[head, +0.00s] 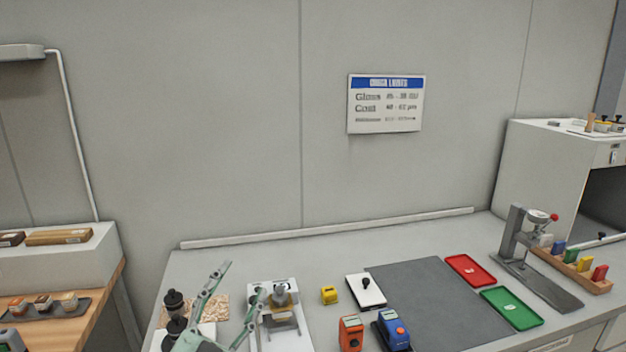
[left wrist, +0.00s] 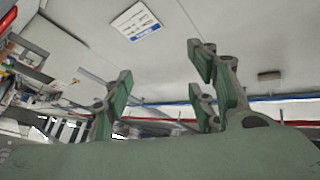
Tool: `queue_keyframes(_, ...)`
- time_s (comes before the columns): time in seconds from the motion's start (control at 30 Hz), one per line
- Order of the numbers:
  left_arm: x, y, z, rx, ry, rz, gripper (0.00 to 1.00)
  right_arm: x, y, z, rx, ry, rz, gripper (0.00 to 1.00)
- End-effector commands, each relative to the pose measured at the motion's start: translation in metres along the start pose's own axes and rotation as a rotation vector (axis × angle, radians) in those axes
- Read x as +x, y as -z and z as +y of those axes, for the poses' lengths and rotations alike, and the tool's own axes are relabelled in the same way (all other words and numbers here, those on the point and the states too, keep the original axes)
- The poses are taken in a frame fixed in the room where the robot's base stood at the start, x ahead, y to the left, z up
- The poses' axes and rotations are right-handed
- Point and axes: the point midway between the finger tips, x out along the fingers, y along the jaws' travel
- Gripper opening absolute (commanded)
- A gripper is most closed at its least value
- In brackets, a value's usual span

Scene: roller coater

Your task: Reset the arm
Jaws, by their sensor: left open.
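My left gripper (head: 232,296) is at the bottom of the head view, left of centre. Its green fingers point up and stand apart, with nothing between them. In the picture it overlaps the left end of the grey bench, in front of a speckled board (head: 208,306) and beside a white device (head: 280,312). The left wrist view shows the same open green fingers (left wrist: 160,95) against the ceiling and wall, with no object between them. My right gripper is in neither view.
A wooden table (head: 108,290) is left. The air above is clear.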

Motion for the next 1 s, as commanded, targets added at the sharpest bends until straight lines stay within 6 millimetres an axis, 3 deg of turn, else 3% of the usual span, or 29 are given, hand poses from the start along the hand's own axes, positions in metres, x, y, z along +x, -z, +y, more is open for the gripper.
queue_keyframes(0.03, -0.018, -0.032, -0.003, -0.063, 0.042, -0.143, 0.52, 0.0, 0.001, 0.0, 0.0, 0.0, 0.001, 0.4)
queue_keyframes(0.1, -0.049, -0.075, -0.002, -0.136, 0.082, -0.349, 0.52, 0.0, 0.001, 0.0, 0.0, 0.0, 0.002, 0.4)
queue_keyframes(0.2, -0.103, -0.127, 0.012, -0.225, 0.089, -0.631, 0.52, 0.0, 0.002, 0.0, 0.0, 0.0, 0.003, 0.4)
queue_keyframes(0.33, -0.183, -0.169, 0.044, -0.319, 0.035, -0.957, 0.52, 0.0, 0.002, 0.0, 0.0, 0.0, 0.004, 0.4)
queue_keyframes(0.5, -0.268, -0.183, 0.082, -0.4, -0.078, -1.251, 0.52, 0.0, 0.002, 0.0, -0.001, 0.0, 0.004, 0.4)
queue_keyframes(0.7, -0.341, -0.174, 0.114, -0.468, -0.211, -1.476, 0.52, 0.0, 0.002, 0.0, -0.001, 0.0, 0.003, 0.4)
queue_keyframes(0.87, -0.389, -0.157, 0.134, -0.512, -0.323, -1.618, 0.52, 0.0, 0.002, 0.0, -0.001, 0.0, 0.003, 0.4)
queue_keyframes(1.0, -0.391, -0.196, 0.155, -0.505, -0.324, -1.625, 0.52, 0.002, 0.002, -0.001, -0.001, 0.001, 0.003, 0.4)
